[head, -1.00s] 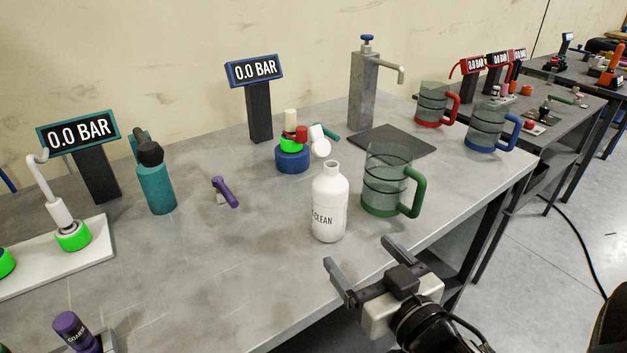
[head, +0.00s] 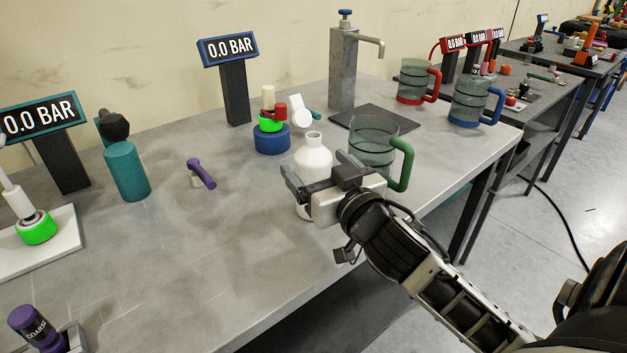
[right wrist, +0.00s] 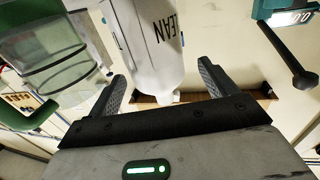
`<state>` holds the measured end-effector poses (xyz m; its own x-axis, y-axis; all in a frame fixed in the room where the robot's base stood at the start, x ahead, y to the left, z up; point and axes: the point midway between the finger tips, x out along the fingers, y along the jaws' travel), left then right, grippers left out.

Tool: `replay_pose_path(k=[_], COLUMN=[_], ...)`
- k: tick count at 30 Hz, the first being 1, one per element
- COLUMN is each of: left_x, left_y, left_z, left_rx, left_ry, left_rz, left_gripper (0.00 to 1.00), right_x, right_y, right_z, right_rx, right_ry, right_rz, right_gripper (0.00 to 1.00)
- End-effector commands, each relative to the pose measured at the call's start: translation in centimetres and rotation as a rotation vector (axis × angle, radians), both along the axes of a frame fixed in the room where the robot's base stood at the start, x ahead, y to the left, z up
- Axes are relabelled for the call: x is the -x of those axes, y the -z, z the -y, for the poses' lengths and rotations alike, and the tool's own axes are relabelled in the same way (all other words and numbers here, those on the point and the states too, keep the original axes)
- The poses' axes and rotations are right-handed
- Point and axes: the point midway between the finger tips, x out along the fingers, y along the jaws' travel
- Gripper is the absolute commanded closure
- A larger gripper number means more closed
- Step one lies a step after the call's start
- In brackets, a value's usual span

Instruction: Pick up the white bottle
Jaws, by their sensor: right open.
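The white bottle (head: 314,158) stands upright on the grey workbench, its lower part hidden behind my right gripper (head: 318,172) in the head view. In the right wrist view the bottle (right wrist: 150,45) with "CLEAN" lettering shows just beyond and between the two fingers of my right gripper (right wrist: 162,85). The right gripper is open, and no finger is seen closed on the bottle. I cannot tell exactly how far the bottle reaches in between the fingers. My left gripper is not in view.
A clear jug with a green handle (head: 402,165) stands close to the right of the bottle. A blue-based fitting (head: 272,140) stands behind it. A teal bottle (head: 127,172) and a purple-handled valve (head: 202,173) are to the left.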

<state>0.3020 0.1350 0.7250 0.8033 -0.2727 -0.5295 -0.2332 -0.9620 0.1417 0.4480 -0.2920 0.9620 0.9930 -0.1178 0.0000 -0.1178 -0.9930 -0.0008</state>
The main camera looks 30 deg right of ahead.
Motion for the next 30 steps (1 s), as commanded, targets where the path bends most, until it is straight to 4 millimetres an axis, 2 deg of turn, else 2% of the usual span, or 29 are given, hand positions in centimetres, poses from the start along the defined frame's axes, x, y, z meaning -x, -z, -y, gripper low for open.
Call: replay_pose_path(k=[3,7,16,17,23,30], left_x=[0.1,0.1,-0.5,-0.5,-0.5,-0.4], left_y=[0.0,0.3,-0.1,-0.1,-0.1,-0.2], left_z=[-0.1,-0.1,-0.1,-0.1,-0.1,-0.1], left_rx=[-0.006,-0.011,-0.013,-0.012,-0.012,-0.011], left_ry=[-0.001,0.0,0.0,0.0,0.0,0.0], left_rz=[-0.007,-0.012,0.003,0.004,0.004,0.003], left_gripper=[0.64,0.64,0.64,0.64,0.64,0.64], right_x=[-2.0,-3.6,-4.3,-4.3,-4.3,-4.3], right_y=[-0.3,-0.2,0.0,0.0,0.0,-0.2], right_z=[0.5,0.7,0.8,0.8,0.8,0.7], right_rx=[0.005,0.002,0.001,0.001,0.001,0.001], right_ry=[0.001,0.0,-0.001,-0.001,-0.001,-0.001], right_rz=[0.002,0.002,0.0,0.0,0.0,0.003], right_gripper=[0.16,0.16,0.16,0.18,0.74,0.74])
